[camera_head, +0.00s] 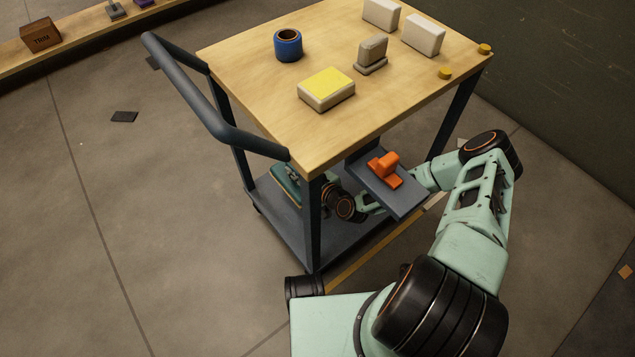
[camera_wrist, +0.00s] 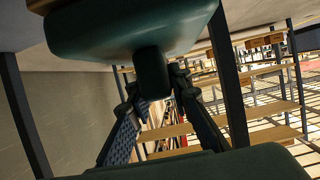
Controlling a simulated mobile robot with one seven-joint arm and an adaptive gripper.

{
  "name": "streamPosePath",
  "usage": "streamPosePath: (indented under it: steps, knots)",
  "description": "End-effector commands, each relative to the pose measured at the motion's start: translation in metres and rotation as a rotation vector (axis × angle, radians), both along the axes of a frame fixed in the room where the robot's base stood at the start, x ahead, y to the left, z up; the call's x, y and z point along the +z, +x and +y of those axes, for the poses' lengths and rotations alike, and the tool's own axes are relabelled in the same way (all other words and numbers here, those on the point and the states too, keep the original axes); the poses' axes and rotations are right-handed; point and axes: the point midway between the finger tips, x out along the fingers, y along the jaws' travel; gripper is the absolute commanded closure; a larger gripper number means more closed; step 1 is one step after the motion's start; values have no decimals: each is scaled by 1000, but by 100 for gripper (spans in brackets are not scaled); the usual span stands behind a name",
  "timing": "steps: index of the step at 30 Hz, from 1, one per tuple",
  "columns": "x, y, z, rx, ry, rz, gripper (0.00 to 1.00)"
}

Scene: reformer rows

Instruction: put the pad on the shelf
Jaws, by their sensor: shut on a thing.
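A dark green pad with a short thick stem (camera_wrist: 130,30) fills the top of the wrist view. My gripper (camera_wrist: 160,95) is shut on the stem, one finger on each side. In the head view the pad (camera_head: 286,184) shows as a teal edge under the cart's tabletop, above the cart's lower shelf (camera_head: 350,238). My gripper in the head view (camera_head: 305,184) is mostly hidden by the cart's front leg and tabletop. I cannot tell whether the pad touches the shelf. A dark green surface also crosses the bottom of the wrist view.
The wooden tabletop (camera_head: 250,75) holds a blue roll (camera_head: 287,46), a yellow-topped block (camera_head: 326,90) and several pale blocks. A small side ledge (camera_head: 402,201) bears an orange piece (camera_head: 385,170) beside my arm. The cart's legs and handle (camera_head: 205,100) stand close.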

Motion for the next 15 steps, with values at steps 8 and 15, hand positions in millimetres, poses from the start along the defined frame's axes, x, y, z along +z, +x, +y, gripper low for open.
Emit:
streamPosePath:
  steps: [8,15]
  knots:
    - [-47,1,0,-3,2,-1,100]
    - [-73,0,0,-3,2,1,100]
